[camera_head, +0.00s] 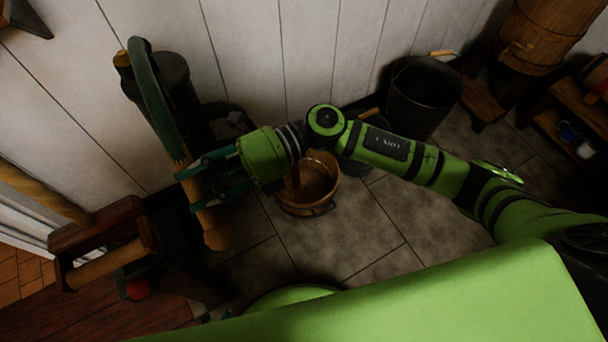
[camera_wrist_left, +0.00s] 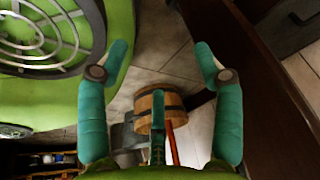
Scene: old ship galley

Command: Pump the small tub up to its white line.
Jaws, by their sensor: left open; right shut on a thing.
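The pump (camera_head: 172,72) stands against the white plank wall, with a long curved dark green lever (camera_head: 153,95) ending in a wooden handle (camera_head: 215,236). My right gripper (camera_head: 198,184) is shut on the handle, which points down toward the floor. The small wooden tub (camera_head: 322,186) stands on the floor right of the pump, partly hidden by my right arm. Its white line and water level cannot be made out. My left gripper (camera_wrist_left: 160,62) shows only in the left wrist view, open and empty. A wooden tub (camera_wrist_left: 158,101) lies beyond its fingers there.
A dark bucket (camera_head: 423,96) stands by the wall to the right. A wooden barrel (camera_head: 538,38) is at the far upper right, with shelves below. A wooden rack (camera_head: 98,247) with a roller stands at the lower left. Floor tiles in front of the tub are clear.

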